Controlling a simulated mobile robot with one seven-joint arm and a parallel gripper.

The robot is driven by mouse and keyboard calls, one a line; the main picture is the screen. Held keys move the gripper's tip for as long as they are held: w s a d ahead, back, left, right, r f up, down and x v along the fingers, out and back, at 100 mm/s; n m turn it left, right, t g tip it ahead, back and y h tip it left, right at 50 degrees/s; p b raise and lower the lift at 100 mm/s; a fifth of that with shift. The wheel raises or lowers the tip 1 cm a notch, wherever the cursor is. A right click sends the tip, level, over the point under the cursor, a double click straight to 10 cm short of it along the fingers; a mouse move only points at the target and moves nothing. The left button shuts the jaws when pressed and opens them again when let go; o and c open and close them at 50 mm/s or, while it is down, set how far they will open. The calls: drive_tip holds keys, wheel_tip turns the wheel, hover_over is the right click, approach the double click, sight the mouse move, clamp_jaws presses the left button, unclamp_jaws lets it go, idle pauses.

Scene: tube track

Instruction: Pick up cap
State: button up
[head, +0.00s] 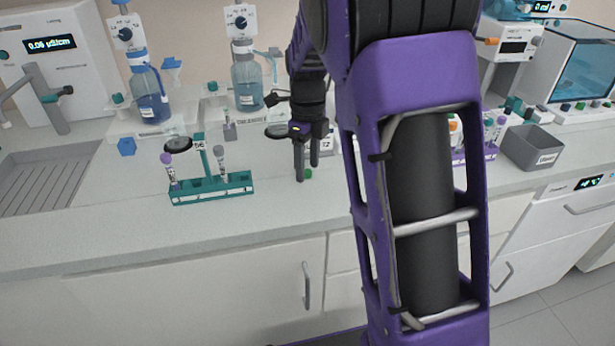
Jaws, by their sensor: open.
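A small green cap (308,174) lies on the white counter near its front edge. My gripper (306,171) points down with its two dark fingers apart, at the cap. The cap shows between and just beside the fingertips, partly covered by the nearer finger. I cannot tell whether the fingers touch it.
A teal rack (212,190) with a purple-capped tube (168,170) and another tube (221,165) stands to the left. Blue-liquid bottles (150,97) stand behind it. A grey bin (531,147) is at the right. Bare counter lies between rack and gripper.

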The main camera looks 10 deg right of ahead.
drive_tip(key=shift+f, duration=0.4)
clamp_jaws()
